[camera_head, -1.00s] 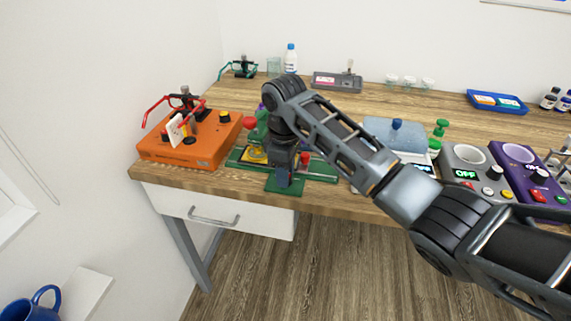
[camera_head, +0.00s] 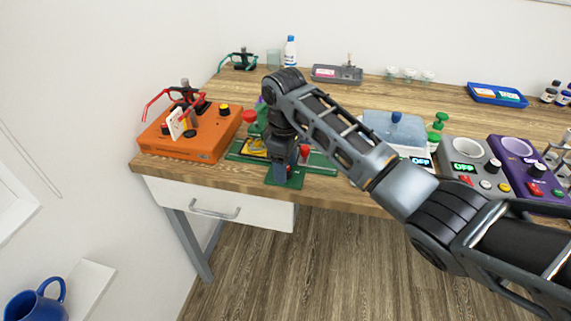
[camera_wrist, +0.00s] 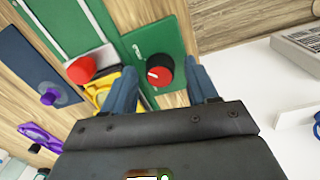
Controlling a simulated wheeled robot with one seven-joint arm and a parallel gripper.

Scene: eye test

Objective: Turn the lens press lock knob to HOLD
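The lock knob (camera_wrist: 160,71) shows in the wrist view as a round black knob with a red top and a white mark. It sits on a green plate (camera_wrist: 146,45) with small lettering too blurred to read. My gripper (camera_wrist: 162,82) is open, with one blue finger on each side of the knob; I cannot tell whether either finger touches it. In the head view my gripper (camera_head: 284,176) points down over the green plate (camera_head: 272,181) at the table's front edge and hides the knob. The green lens press base (camera_head: 321,164) lies just behind.
A red knob (camera_wrist: 81,69) and a yellow part (camera_wrist: 103,88) are close beside the left finger. An orange box (camera_head: 188,146) with red-framed glasses stands left. A scale with a blue-grey lid (camera_head: 394,130) and grey and purple devices (camera_head: 528,172) stand right.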

